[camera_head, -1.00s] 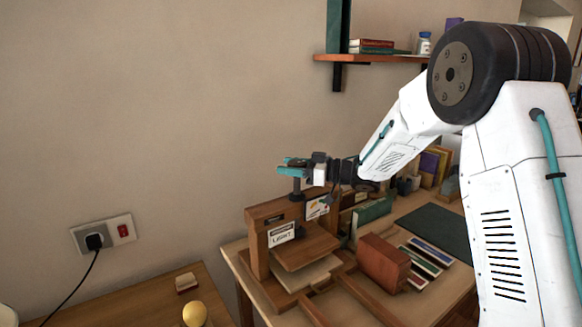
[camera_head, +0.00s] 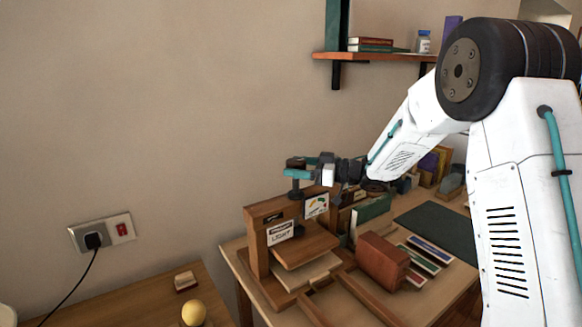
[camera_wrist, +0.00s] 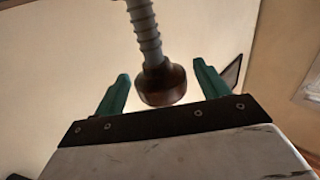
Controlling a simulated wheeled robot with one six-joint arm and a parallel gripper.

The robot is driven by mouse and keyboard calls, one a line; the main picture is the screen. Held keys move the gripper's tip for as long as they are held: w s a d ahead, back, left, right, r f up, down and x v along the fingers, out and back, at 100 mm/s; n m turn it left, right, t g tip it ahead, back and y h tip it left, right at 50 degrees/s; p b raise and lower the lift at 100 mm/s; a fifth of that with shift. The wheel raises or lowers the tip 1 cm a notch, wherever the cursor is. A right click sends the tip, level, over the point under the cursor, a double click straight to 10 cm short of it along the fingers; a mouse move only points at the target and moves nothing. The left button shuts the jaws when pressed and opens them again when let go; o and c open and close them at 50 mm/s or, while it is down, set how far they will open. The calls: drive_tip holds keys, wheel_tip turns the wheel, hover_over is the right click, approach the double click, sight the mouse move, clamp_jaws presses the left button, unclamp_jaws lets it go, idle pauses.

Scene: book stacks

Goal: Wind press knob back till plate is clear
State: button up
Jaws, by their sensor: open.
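The wooden press (camera_head: 256,250) stands on the desk, with a "LIGHT" label on its front. Its plate (camera_head: 306,248) lies just above a pale flat block (camera_head: 310,272); I cannot tell whether they touch. The dark round knob (camera_head: 295,162) tops a grey screw above the press. In the wrist view the knob (camera_wrist: 162,88) sits between two teal fingertips, with the threaded screw (camera_wrist: 146,32) running from it. My gripper (camera_head: 297,173) is open, one finger on each side of the knob; gaps show beside it in the wrist view. It also shows there (camera_wrist: 162,85).
A reddish-brown block (camera_head: 383,262) stands right of the press, beside several coloured strips. A dark green mat (camera_head: 438,226) lies farther right. A shelf (camera_head: 375,57) with books hangs above. A yellow ball (camera_head: 194,313) rests on the lower left table.

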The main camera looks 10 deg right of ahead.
drive_tip(key=shift+v, duration=2.7)
drive_tip(key=shift+c, duration=0.2)
